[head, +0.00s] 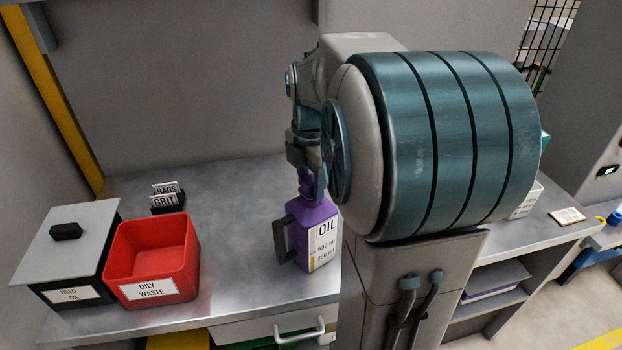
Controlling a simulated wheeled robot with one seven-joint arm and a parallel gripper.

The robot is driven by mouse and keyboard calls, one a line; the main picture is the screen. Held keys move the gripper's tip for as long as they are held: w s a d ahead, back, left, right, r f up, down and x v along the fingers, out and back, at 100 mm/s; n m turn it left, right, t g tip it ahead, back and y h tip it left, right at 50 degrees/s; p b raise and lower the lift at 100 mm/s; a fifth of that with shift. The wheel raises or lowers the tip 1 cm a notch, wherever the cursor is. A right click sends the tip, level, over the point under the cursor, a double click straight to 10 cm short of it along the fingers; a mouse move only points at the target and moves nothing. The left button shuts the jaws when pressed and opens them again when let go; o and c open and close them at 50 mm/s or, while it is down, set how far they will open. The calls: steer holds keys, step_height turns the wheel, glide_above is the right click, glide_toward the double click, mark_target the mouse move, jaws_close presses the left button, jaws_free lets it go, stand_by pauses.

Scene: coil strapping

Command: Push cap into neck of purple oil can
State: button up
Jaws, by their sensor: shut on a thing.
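The purple oil can (308,235) stands upright on the grey metal bench, with a dark handle on its left and a white OIL label facing me. My gripper (311,182) points down directly over the can's neck, its fingers shut close to the top of the can. The cap is hidden between the fingers. I cannot tell how far it sits in the neck. My own arm hides the area right of the can.
A red OILY WASTE bin (190,262) and a lidded USED OIL box (75,235) stand on the bench (235,215) at left. RAGS and GRIT signs (166,190) stand behind. Bench between bin and can is clear. A drawer handle (300,331) juts below.

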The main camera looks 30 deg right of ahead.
steer(key=shift+f, duration=0.4)
steer(key=o, duration=1.1)
steer(key=shift+c, duration=0.2)
steer(key=shift+r, duration=0.1)
step_height(320, 180, up, 14)
steer(key=shift+f, duration=0.2)
steer(key=s+a+f+m+t, duration=0.1)
steer(key=s+a+f+m, duration=0.5)
steer(key=f+m, duration=0.2)
steer(key=s+a+f+m+t, duration=0.2)
steer(key=s+a+f+m, duration=0.4)
steer(key=m, duration=0.5)
step_height(320, 180, down, 2)
steer(key=shift+s+f, duration=0.15)
steer(key=shift+s, duration=0.05)
